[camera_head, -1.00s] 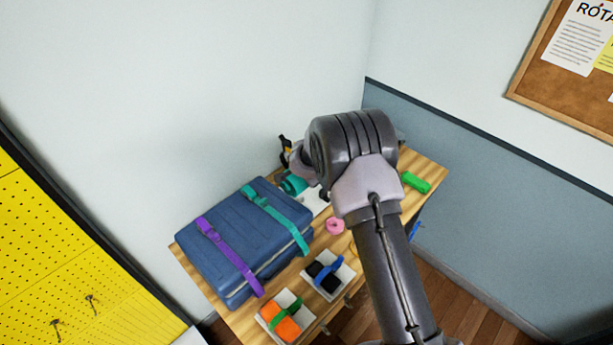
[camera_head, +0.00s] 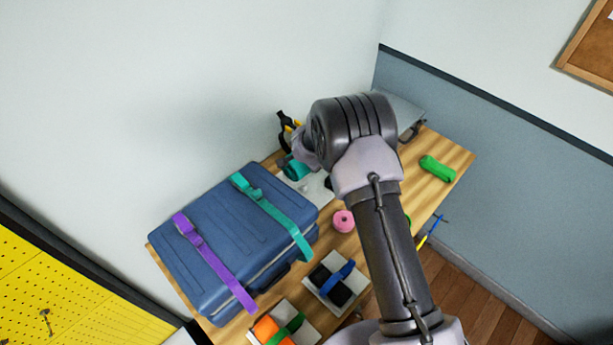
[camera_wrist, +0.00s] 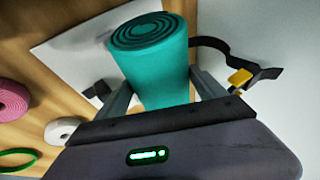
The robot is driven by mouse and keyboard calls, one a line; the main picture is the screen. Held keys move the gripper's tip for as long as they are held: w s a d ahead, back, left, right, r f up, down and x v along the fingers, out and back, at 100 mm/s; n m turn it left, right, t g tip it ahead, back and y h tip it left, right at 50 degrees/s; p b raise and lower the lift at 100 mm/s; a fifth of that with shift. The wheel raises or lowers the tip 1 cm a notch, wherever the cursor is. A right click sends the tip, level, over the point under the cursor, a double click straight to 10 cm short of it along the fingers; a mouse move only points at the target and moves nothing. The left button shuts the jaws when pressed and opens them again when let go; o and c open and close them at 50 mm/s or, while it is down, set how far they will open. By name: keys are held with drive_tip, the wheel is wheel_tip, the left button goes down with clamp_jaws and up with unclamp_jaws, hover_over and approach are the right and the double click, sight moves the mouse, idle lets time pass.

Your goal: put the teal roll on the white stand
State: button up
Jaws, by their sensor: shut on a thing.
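My gripper (camera_wrist: 160,86) is shut on the teal roll (camera_wrist: 152,62), with one finger on each side of it. The roll's spiral end faces up and left in the wrist view. In the head view, the teal roll (camera_head: 295,170) shows just left of my wrist, and my arm hides the fingers. A flat white surface, apparently the white stand (camera_head: 317,188), lies beside and below the roll on the table. It also shows behind the roll in the wrist view (camera_wrist: 78,48). I cannot tell whether roll and stand touch.
A blue case (camera_head: 215,235) with purple and teal straps fills the table's left.

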wheel_tip(320, 180, down, 4)
drive_tip(key=b, duration=0.3)
drive_tip(key=shift+s+f+b, duration=0.1)
drive_tip(key=shift+s+b, duration=0.05)
drive_tip(key=shift+b, duration=0.2)
drive_tip(key=shift+r+p, duration=0.3)
drive_tip(key=shift+f, duration=0.2)
drive_tip(key=o, duration=1.6)
drive_tip(key=v, duration=0.8)
drive_tip(key=shift+w+a+r, duration=0.1)
drive_tip(key=shift+w+r, duration=0.2)
drive_tip(key=shift+r, duration=0.1)
drive_tip(key=s+r+n+t+y, duration=0.1)
drive_tip(key=s+r+n+y, duration=0.2)
drive_tip(key=r, duration=1.5)
drive_tip(key=s+d+r+n+y, duration=0.1)
drive_tip(key=s+d+r, duration=0.1)
drive_tip(key=s+r, duration=0.9)
drive_tip(key=s+d, duration=0.2)
drive_tip(key=s, duration=0.6)
drive_tip(key=s+d+f+n+g+h, duration=0.1)
drive_tip(key=s+d, duration=0.2)
drive_tip(key=s, duration=0.5)
drive_tip(key=s+d+f+g+h, duration=0.1)
drive_tip(key=s+d, duration=0.2)
drive_tip(key=s, duration=0.5)
drive_tip(key=shift+s+n, duration=0.3)
drive_tip(key=shift+s, duration=0.1)
